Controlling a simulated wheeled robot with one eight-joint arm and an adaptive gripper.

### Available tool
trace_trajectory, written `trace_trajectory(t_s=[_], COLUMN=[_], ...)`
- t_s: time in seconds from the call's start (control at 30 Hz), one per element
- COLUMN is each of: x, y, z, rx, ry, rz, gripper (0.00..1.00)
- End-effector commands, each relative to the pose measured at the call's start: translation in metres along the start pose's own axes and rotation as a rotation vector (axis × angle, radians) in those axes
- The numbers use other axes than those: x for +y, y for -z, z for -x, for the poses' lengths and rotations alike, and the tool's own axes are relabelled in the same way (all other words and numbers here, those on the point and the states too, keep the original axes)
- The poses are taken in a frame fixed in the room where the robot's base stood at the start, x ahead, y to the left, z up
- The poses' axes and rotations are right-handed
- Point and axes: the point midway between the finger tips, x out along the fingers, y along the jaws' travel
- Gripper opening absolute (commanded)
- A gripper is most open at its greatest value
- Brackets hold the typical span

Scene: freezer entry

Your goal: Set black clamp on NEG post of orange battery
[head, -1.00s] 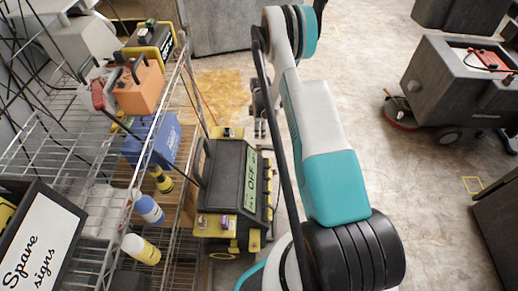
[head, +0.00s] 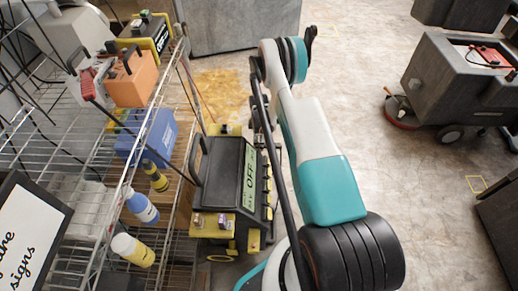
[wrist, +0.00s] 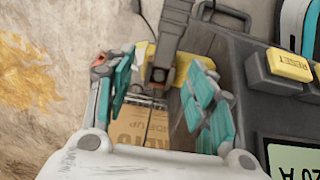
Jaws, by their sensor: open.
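The orange battery (head: 136,82) stands on the wire shelf at upper left in the head view, with a dark handle on top. Its NEG post cannot be made out. A dark clamp-like piece (wrist: 165,45), likely the black clamp, shows in the wrist view in front of a yellow bracket (wrist: 186,62) on the charger. My gripper (wrist: 160,105) is open, with its teal fingers apart on either side below the dark piece. They do not appear closed on it. In the head view my gripper is mostly hidden behind my arm.
The dark charger (head: 222,175) with an OFF display stands beside the shelf. A blue battery (head: 147,135), bottles (head: 142,207) and a spare signs box (head: 30,235) are on the shelf. A grey floor machine (head: 450,90) stands at right. Floor between is clear.

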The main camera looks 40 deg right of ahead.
Motion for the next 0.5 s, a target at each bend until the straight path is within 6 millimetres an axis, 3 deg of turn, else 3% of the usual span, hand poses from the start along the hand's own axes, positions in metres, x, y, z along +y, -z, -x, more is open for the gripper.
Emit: trace_trajectory(t_s=[0.1,0.33,0.5], x=[-0.0004,-0.0006,-0.0006], y=[-0.0001,-0.0001,-0.0001], z=[-0.0168,-0.0167,-0.0166], rx=[0.000,0.000,0.000], ry=[0.000,0.000,0.000], rz=[0.000,0.000,0.000], gripper=[0.50,0.50,0.14])
